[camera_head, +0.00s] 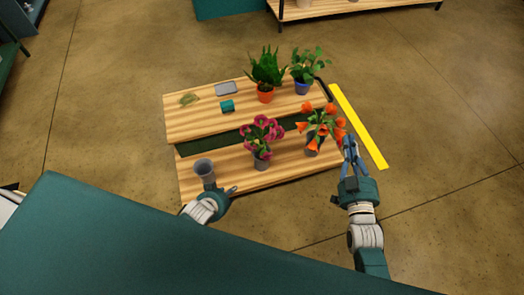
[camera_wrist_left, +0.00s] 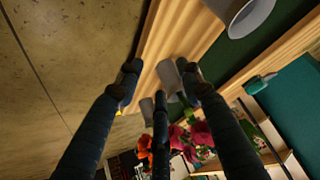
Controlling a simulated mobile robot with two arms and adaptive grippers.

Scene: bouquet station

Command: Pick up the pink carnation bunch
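The pink carnation bunch (camera_head: 262,132), magenta-pink blooms with green leaves, stands in a grey bucket (camera_head: 261,161) on the lower wooden shelf. It also shows upside down in the left wrist view (camera_wrist_left: 197,137), beyond the fingers. My left gripper (camera_head: 231,190) is at the front edge of the lower shelf, left of the bunch and apart from it.
An empty grey bucket (camera_head: 204,167) stands close to my left gripper. Orange flowers (camera_head: 321,122) stand right of the pink bunch. Potted plants (camera_head: 266,75), a teal box (camera_head: 227,106) and a grey tray (camera_head: 226,89) are on the upper shelf (camera_head: 185,122). A yellow strip (camera_head: 358,126) lies on the floor.

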